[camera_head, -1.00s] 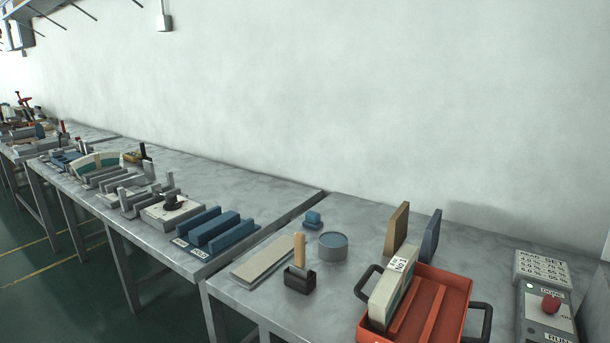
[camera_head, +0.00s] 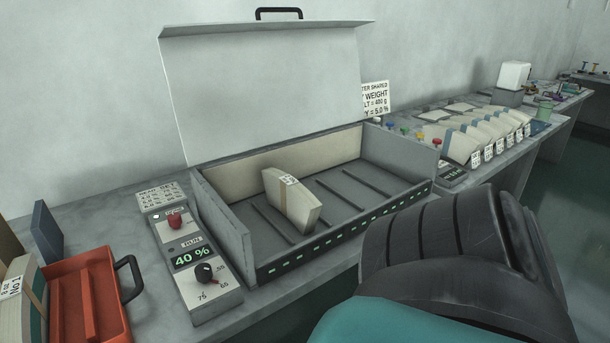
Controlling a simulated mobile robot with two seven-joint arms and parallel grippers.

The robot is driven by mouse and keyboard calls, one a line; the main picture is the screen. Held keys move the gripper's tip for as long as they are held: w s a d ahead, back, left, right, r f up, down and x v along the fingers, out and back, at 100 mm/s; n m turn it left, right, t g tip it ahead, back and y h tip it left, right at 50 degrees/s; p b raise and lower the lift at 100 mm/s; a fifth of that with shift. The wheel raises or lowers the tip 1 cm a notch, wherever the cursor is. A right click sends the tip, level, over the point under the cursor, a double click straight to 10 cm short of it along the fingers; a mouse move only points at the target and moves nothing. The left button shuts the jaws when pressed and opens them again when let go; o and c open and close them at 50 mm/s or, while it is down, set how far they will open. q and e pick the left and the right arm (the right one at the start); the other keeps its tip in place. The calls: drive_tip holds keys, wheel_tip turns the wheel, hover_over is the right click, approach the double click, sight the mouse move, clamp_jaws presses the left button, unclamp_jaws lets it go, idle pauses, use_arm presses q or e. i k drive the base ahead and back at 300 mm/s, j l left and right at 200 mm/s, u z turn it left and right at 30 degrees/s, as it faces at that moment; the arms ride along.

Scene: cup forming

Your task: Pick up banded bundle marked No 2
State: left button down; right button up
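A cream banded bundle (camera_head: 285,200) stands on edge inside the open grey box (camera_head: 222,222). It has a tan band and a small white label on top, too small to read. My black and teal arm fills the lower right, in front of the box's right front corner. Neither gripper shows.
The box's white lid (camera_head: 270,85) stands raised behind it. A control panel (camera_head: 190,255) with a red button and a knob, reading 40 %, sits left of the box. Several cream blocks with tags (camera_head: 488,155) stand in a row at right.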

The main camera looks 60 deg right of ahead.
sight(286, 193)
drive_tip(key=z, duration=1.95)
